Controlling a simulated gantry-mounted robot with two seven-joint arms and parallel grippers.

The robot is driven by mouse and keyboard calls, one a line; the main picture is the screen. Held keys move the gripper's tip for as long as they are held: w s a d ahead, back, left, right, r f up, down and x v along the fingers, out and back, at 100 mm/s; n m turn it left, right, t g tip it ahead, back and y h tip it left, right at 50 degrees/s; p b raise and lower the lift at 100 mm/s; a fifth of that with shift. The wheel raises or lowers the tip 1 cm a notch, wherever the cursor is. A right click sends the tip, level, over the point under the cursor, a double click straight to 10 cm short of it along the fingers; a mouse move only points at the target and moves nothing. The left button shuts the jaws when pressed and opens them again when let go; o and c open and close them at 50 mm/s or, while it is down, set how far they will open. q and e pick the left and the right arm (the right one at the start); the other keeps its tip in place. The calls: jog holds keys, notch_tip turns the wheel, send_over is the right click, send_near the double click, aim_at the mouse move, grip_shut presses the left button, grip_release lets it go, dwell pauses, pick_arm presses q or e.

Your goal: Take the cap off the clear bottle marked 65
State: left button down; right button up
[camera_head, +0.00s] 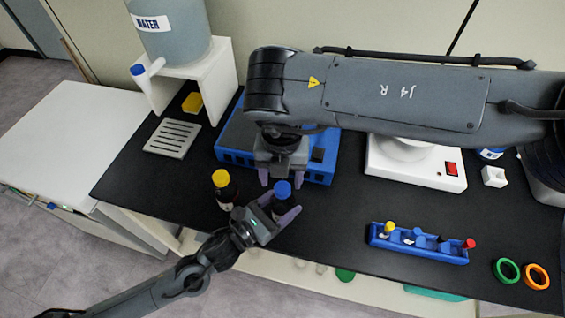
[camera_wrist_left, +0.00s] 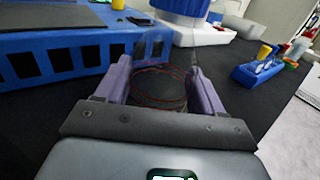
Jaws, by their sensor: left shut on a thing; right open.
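A small bottle (camera_head: 284,203) with a blue cap (camera_head: 283,188) stands near the front edge of the black bench; no number is readable on it. My left gripper (camera_head: 276,210) is shut around its body from the front. The left wrist view shows a dark, see-through round body (camera_wrist_left: 158,90) with thin red lines between the left fingers. My right gripper (camera_head: 278,174) is open, pointing down just above and behind the blue cap, its fingers apart. A dark bottle with a yellow cap (camera_head: 221,178) stands to the left of my left gripper.
A blue device (camera_head: 232,148) stands behind the bottles. A blue rack (camera_head: 418,243) with yellow and red caps is at right, near green (camera_head: 506,270) and orange (camera_head: 537,276) rings. A slotted grey plate (camera_head: 172,138) and yellow block (camera_head: 192,103) lie at left.

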aim_at(283, 188)
jog(key=m, duration=0.2)
jog(key=r+m, duration=0.1)
jog(key=m, duration=0.2)
jog(key=shift+w+m, duration=0.1)
jog(key=shift+m, duration=0.2)
jog(key=shift+r+m, duration=0.15)
jog(key=shift+m, duration=0.15)
jog(key=shift+w+d+r, duration=0.1)
jog(key=shift+w+r, duration=0.1)
jog(key=shift+r, duration=0.15)
jog(key=shift+t, duration=0.3)
jog(key=shift+w+f, duration=0.1)
jog(key=shift+f, duration=3.55)
jog(key=c, duration=1.1)
